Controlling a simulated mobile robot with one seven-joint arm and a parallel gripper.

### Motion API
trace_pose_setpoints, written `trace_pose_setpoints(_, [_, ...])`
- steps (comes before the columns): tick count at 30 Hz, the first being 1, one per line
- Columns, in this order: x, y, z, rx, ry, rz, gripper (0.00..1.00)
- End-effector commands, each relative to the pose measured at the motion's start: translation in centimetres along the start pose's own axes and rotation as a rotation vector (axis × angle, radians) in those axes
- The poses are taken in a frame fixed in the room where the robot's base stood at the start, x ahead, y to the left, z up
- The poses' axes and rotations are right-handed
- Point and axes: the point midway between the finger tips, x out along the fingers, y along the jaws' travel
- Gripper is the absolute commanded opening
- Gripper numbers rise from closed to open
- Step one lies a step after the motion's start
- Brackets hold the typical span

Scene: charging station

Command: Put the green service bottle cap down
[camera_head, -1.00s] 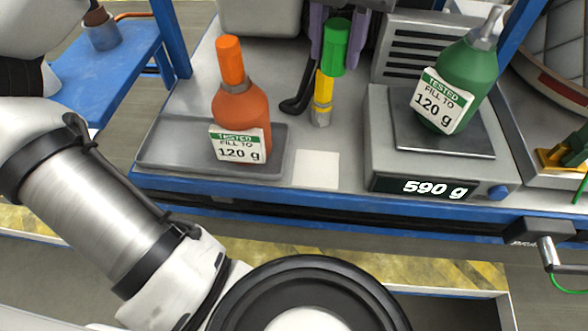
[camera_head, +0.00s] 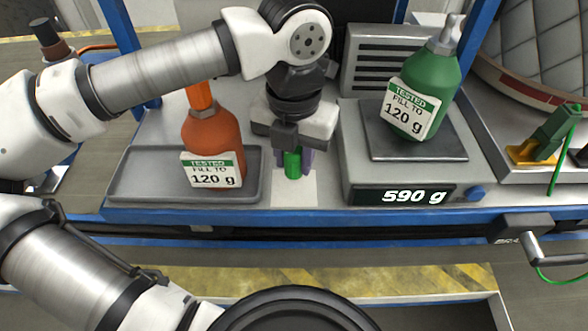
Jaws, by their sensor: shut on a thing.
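The green service bottle cap (camera_head: 292,164) is between the purple fingers of my gripper (camera_head: 293,162), which is shut on it. My gripper points down over the white square (camera_head: 294,190) between the tray and the scale. I cannot tell whether the cap touches the square. The green bottle (camera_head: 420,92), with a "fill to 120 g" label and a grey top, stands on the scale (camera_head: 356,186), which reads 590 g.
An orange bottle (camera_head: 211,138) stands in the grey tray (camera_head: 128,185), close to the left of my gripper. A vented grey box (camera_head: 391,66) stands behind the scale. The blue bench edge (camera_head: 300,212) runs along the front.

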Motion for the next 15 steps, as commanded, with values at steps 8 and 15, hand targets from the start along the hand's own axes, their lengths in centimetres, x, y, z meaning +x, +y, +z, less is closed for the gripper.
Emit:
trace_pose_setpoints(8, [3.8, -0.1, -0.1, 0.003, 0.001, -0.002, 0.07])
trace_pose_setpoints(15, [3.9, 0.0, 0.0, 0.002, 0.0, 0.0, 0.07])
